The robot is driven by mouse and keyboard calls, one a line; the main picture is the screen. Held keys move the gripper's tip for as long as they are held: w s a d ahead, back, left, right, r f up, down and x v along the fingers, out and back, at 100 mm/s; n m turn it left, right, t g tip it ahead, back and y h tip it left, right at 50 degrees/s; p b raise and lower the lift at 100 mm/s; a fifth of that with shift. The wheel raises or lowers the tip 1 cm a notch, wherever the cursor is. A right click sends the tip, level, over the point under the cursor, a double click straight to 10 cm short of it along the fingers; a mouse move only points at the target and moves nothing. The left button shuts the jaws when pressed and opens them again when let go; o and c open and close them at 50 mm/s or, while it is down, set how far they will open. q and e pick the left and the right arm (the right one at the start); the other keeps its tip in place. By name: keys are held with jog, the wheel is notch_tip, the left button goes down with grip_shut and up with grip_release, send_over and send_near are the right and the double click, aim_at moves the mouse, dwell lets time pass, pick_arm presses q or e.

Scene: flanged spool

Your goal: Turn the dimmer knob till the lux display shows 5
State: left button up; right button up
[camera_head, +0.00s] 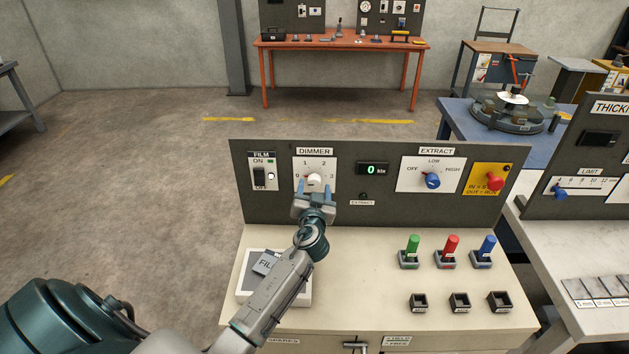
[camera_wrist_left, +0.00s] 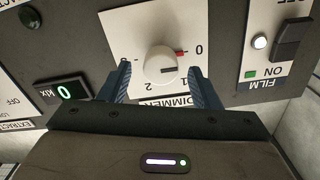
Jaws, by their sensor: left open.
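The white dimmer knob (camera_head: 314,180) sits on a white scale plate (camera_head: 301,167) labelled DIMMER on the dark upright panel. In the left wrist view the knob (camera_wrist_left: 160,64) has a red mark at its edge, near the 0 of the scale. The lux display (camera_head: 372,169), right of the plate, reads 0 klx in green; it also shows in the left wrist view (camera_wrist_left: 62,90). My left gripper (camera_head: 314,188) is open in front of the knob. In the left wrist view its blue fingers (camera_wrist_left: 160,85) stand either side of the knob, with gaps visible.
A FILM switch (camera_head: 259,173) is left of the dimmer. An EXTRACT selector (camera_head: 432,180) and a red knob on a yellow plate (camera_head: 476,178) are to the right. Green, red and blue handles (camera_head: 451,246) stand in holders on the cream desk (camera_head: 370,285).

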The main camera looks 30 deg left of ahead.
pick_arm(q)
jog(key=shift+x, duration=0.95)
jog(key=c, duration=1)
